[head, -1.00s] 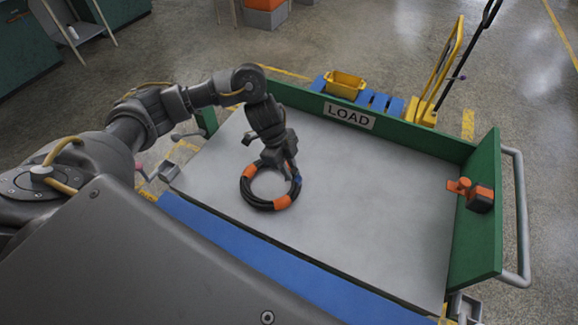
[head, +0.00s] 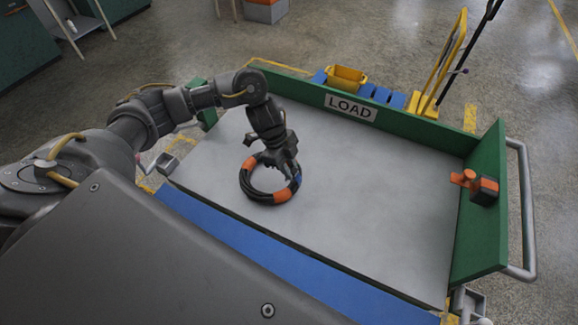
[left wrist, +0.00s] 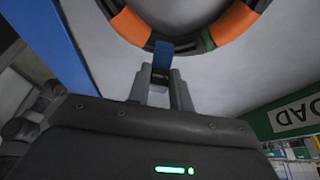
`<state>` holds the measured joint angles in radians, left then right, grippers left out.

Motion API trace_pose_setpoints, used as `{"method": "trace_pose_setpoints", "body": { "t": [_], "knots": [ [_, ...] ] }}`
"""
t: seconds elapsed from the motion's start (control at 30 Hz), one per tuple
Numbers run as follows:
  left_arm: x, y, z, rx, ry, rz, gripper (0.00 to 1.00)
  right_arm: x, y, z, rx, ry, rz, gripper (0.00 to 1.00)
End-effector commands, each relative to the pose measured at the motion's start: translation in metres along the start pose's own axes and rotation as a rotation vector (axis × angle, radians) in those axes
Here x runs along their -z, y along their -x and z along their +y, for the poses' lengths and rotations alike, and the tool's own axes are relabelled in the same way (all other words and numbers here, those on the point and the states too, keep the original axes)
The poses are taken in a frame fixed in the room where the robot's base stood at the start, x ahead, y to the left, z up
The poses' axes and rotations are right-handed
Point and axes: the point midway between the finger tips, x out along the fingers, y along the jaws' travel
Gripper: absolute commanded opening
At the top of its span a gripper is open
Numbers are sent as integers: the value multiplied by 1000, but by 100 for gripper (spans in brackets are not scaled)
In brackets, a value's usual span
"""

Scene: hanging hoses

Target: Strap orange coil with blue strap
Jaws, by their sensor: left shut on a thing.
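The orange coil (head: 285,195) is a ring of black hose with orange bands. It lies flat on the grey cart deck, left of its middle. In the left wrist view its orange and black arc (left wrist: 235,22) crosses the top. A short blue strap (left wrist: 162,49) sits at the coil's edge, at my left fingertips. My left gripper (left wrist: 160,72) is shut on this strap, low over the deck. In the head view the gripper (head: 291,172) is at the coil's right side and hides part of it. My right gripper is not in view.
The cart has a grey deck (head: 370,190), a green back wall with a LOAD sign (head: 351,107) and a green right wall (head: 482,235). An orange and black device (head: 477,186) is on the right wall. A yellow bin (head: 346,78) stands behind. The deck's middle and right are clear.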

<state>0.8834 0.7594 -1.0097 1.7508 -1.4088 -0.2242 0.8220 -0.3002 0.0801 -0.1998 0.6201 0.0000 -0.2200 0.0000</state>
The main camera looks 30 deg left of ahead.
Motion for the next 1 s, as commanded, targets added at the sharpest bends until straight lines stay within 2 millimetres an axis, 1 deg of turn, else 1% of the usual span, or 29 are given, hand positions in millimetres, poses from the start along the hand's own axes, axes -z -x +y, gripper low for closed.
{"method": "trace_pose_setpoints", "body": {
  "t": [0.37,0.63,1.0],
  "knots": [
    [0,0,0,0,0,0,0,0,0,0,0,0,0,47],
    [0,-1,0,-1,1,1,0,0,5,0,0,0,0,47],
    [0,-2,0,0,0,1,0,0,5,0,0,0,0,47]
  ]
}}
